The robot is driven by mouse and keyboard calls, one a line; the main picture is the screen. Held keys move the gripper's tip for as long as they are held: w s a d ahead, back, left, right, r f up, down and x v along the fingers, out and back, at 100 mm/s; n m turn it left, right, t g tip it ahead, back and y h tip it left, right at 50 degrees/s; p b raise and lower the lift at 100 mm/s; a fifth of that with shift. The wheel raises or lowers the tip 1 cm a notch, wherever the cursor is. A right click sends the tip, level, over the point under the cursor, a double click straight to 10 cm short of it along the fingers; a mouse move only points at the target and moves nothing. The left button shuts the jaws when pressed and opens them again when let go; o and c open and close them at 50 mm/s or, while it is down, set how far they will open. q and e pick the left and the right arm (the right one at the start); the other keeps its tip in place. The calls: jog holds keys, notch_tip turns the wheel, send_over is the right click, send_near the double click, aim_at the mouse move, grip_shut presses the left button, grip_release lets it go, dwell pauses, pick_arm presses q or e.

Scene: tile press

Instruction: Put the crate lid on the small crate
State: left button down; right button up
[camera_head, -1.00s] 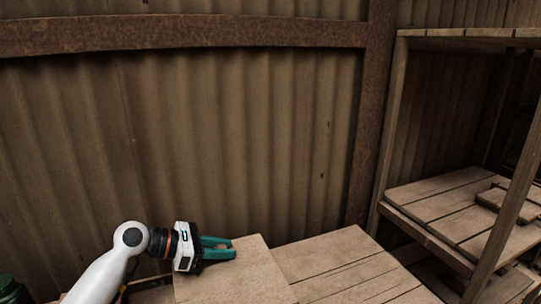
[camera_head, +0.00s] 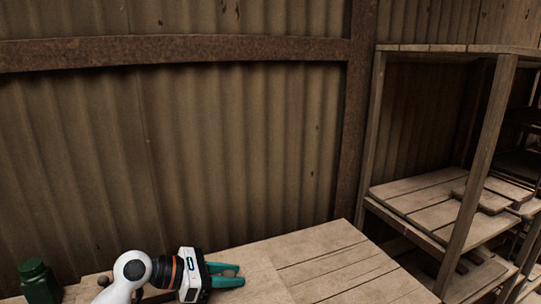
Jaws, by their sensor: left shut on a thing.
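My left gripper (camera_head: 226,275), with teal fingers, is low in the head view, left of the middle. It is shut on a flat pale wooden panel (camera_head: 257,286), which looks like the crate lid. The panel's near part runs out of the bottom of the picture. It shows in front of the wooden table top (camera_head: 335,262), and I cannot tell whether it touches it. I cannot make out the small crate. My right gripper is not in view.
A dark green jar (camera_head: 38,281) stands at the lower left, left of my arm. A wooden shelf unit (camera_head: 425,205) stands at the right, with flat wooden pieces (camera_head: 492,201) on its middle board. A corrugated wall (camera_head: 235,150) closes the back. The table's right part is bare.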

pick_arm(q)
jog(key=s, duration=0.2)
jog(key=s+r+n+t+p, duration=0.1)
jog(key=s, duration=0.1)
jog(key=s+r+t+p, duration=0.1)
jog(key=s, duration=0.1)
jog(key=shift+n+y, duration=0.4)
jog(key=s+a+n+t+y+p, duration=0.2)
jog(key=s+a+n+t+y, duration=0.3)
jog(key=s+a, duration=0.4)
jog(key=shift+a+f+n+p, duration=0.4)
jog(key=shift+a+n, duration=0.1)
jog(key=shift+a, duration=0.1)
